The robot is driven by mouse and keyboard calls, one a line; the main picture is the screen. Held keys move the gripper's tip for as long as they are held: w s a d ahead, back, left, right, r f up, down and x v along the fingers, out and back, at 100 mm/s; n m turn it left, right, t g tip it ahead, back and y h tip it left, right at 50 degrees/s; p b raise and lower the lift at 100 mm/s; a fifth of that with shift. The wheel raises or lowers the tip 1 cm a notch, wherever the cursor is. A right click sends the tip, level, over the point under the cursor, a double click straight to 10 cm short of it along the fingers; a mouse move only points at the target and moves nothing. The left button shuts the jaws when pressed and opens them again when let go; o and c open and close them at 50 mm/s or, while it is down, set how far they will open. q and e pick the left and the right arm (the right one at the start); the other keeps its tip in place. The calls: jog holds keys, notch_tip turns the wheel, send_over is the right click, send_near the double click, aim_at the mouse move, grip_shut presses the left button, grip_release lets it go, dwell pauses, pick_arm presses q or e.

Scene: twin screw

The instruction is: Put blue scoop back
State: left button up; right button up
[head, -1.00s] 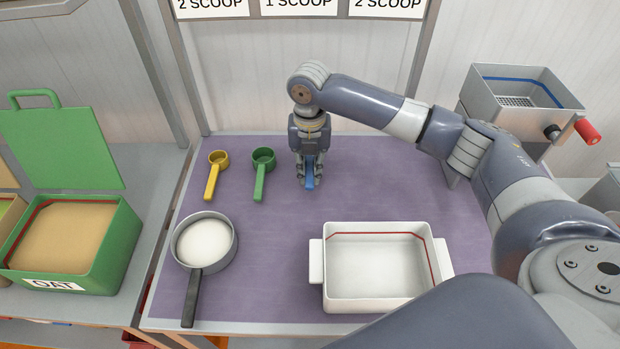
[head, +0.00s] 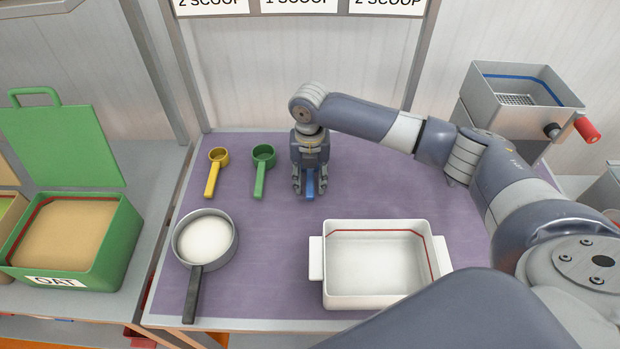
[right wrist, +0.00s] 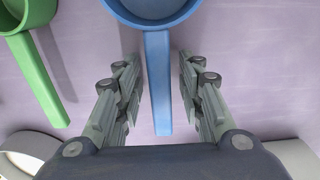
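The blue scoop (head: 310,184) lies on the purple mat, to the right of the green scoop. In the head view mostly its handle shows; the cup is hidden behind my gripper. In the right wrist view the blue scoop (right wrist: 158,85) shows its handle running between the fingers, with the cup at the top edge. My right gripper (head: 309,192) points down over the handle. In the right wrist view its fingers (right wrist: 160,100) stand apart, with a gap on both sides of the handle. My left gripper is not in view.
The yellow scoop (head: 213,175) and green scoop (head: 262,170) lie left of my gripper. A pan of white powder (head: 204,239) and a white tray (head: 374,266) are nearer. An oat box (head: 70,265) stands left, a hopper (head: 520,95) back right. Purple mat (head: 270,290) is bare between pan and tray.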

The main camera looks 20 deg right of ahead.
notch_tip(320, 180, up, 12)
jog(key=b, duration=0.1)
jog(key=shift+r, duration=0.15)
dwell(0.3)
dwell(0.4)
